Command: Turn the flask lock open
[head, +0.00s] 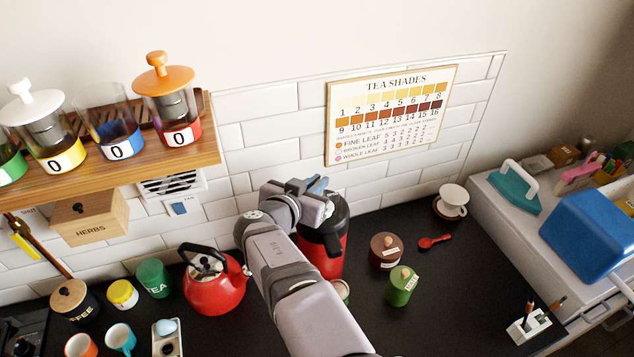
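The flask (331,262) stands on the dark worktop near the tiled wall. It has a red body and a black upper part with a spout-like front. My gripper (318,186) is at the top left of the flask, over or against its lid. A small blue piece shows at my gripper's end; I cannot tell if it is a fingertip or the flask lock. My arm and gripper hide the left side of the flask and its lock. The finger gap is not visible.
A red kettle (214,283) stands left of my arm. A brown pot (385,252), a green jar (401,288) and a red spoon (435,241) lie to the right. A wooden shelf (120,172) with jars overhangs at upper left. The worktop's right part is fairly clear.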

